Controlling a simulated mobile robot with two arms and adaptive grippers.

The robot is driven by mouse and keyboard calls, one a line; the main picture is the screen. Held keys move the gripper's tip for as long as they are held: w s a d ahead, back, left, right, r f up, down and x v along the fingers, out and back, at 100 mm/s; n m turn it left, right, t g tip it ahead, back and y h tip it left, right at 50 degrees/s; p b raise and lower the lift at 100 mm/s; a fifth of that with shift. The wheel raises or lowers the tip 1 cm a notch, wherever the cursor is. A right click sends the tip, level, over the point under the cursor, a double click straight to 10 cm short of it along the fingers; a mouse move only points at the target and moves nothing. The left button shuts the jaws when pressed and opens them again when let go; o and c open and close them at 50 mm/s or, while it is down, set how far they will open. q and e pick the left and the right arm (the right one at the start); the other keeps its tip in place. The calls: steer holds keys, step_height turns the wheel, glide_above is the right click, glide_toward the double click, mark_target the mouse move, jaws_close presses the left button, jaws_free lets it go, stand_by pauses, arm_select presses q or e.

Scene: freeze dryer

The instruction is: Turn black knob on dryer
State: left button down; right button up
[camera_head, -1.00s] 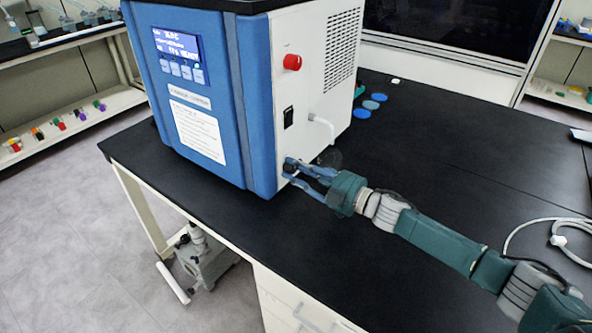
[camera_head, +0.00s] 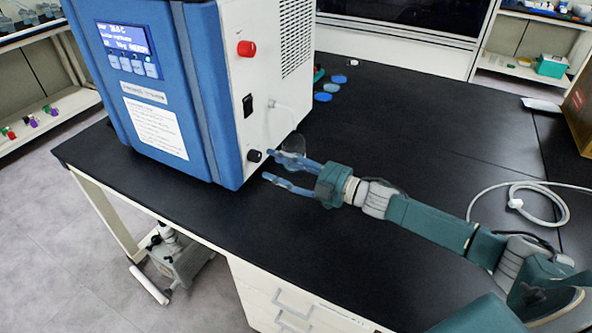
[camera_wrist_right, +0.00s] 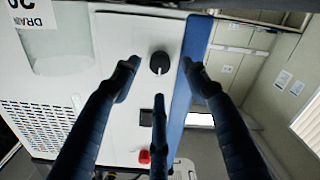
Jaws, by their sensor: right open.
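The dryer (camera_head: 165,90) is a blue and white box on the black bench. Its black knob (camera_head: 254,156) is low on the white side panel, near the blue front edge. My right gripper (camera_head: 268,164) is open, its blue fingers pointing at the knob from the right with a small gap. In the right wrist view the knob (camera_wrist_right: 159,62) shows between the spread fingers (camera_wrist_right: 160,76), with a white mark on its face. Nothing is held. My left gripper is not in view.
A red knob (camera_head: 245,48) and a black switch (camera_head: 248,105) are higher on the same panel. A white spout (camera_head: 283,106) and a clear round vessel (camera_head: 292,158) are close to my fingers. Blue discs (camera_head: 323,97) lie behind. The bench to the right is mostly clear.

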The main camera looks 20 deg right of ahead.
steer(key=v, duration=0.6)
steer(key=shift+s+d, duration=0.15)
steer(key=shift+s, duration=0.1)
